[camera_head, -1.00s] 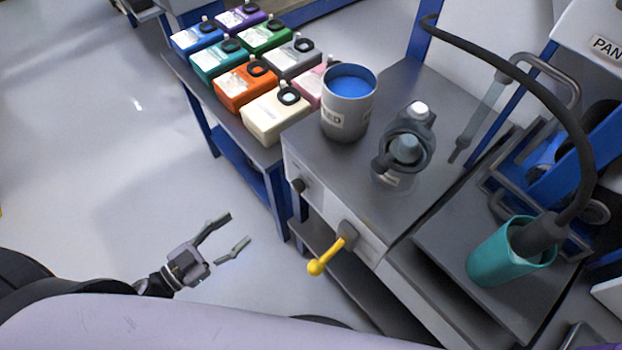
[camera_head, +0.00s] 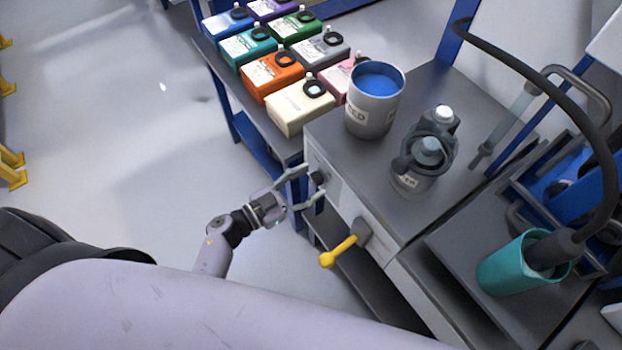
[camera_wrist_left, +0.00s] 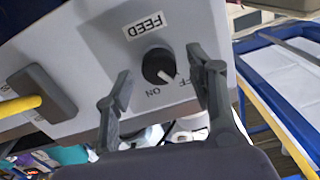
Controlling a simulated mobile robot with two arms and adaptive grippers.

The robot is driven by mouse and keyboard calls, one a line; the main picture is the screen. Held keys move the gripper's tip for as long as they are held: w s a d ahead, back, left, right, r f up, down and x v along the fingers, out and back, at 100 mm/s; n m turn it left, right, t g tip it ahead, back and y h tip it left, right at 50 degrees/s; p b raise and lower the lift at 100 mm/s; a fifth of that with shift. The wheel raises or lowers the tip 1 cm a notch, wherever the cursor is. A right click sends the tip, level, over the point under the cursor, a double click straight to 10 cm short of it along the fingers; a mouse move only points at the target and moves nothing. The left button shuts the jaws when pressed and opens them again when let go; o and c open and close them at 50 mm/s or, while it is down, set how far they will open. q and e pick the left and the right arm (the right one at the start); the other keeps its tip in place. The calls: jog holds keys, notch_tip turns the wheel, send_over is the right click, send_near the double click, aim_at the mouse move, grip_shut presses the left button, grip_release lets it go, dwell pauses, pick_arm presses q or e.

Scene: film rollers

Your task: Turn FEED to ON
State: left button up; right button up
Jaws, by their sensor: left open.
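The FEED knob (camera_head: 318,179) is a small black dial on the light front panel of the grey cabinet. In the left wrist view the knob (camera_wrist_left: 158,66) has a white pointer turned toward the partly covered OFF mark, away from the ON mark (camera_wrist_left: 153,92). The FEED label (camera_wrist_left: 146,26) reads upside down there. My left gripper (camera_head: 311,182) is open in front of the panel. In the left wrist view its fingers (camera_wrist_left: 160,63) stand on either side of the knob, with gaps visible. My right gripper is not in view.
A yellow-handled lever (camera_head: 338,251) sticks out beside the knob; it also shows in the left wrist view (camera_wrist_left: 20,106). On the cabinet top stand a cup of blue liquid (camera_head: 375,105) and a grey bottle (camera_head: 425,155). Several coloured containers (camera_head: 272,75) fill the shelf behind.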

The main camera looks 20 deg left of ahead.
pick_arm(q)
jog(key=shift+w+d, duration=0.4)
jog(key=shift+w, duration=0.1)
jog(key=shift+c, duration=0.6)
jog(key=shift+c, duration=1.2)
jog(key=c, duration=0.8)
